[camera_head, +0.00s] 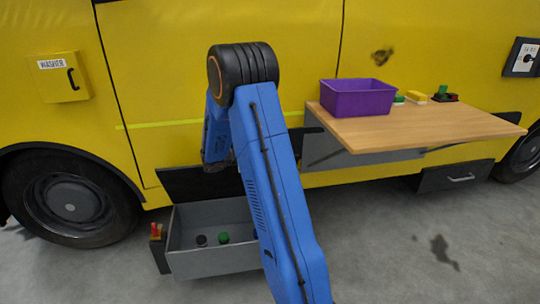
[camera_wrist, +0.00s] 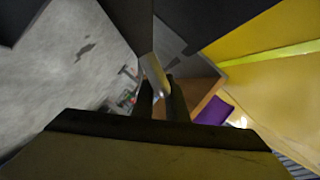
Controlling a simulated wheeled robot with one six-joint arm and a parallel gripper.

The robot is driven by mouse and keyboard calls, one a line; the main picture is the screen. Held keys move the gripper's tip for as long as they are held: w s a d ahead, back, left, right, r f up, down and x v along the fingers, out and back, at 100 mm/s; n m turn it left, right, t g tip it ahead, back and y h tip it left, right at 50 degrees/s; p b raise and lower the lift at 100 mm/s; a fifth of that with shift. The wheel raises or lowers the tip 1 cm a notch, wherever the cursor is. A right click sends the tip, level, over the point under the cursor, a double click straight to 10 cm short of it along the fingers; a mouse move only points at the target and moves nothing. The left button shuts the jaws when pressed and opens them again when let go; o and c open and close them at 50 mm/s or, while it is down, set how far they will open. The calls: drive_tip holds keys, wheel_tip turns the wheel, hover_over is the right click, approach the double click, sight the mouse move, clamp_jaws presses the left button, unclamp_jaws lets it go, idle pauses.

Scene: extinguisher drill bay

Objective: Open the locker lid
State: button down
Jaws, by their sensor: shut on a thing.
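The locker is a grey box (camera_head: 215,262) low against the yellow vehicle. Its top is uncovered, and small black and green items show inside. Its dark lid (camera_head: 185,183) stands raised along the back edge. In the head view my arm hides the right part of the locker and lid, and my gripper is mostly hidden behind the arm. In the wrist view my gripper (camera_wrist: 161,98) is shut on a silver handle (camera_wrist: 154,72), which lies between the two dark fingers by a dark panel.
A wooden fold-out table (camera_head: 410,127) juts out at right, holding a purple bin (camera_head: 357,98) and small items. A dark drawer (camera_head: 455,177) with a handle is beneath it. A yellow WASHER box (camera_head: 58,78) is at left. The grey floor in front is mostly clear.

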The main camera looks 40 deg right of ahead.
drive_tip(key=c, duration=2)
unclamp_jaws()
drive_tip(key=shift+f, duration=0.1)
drive_tip(key=shift+c, duration=0.2)
drive_tip(key=shift+w+a, duration=0.1)
drive_tip(key=shift+a, duration=0.1)
drive_tip(key=v, duration=1.7)
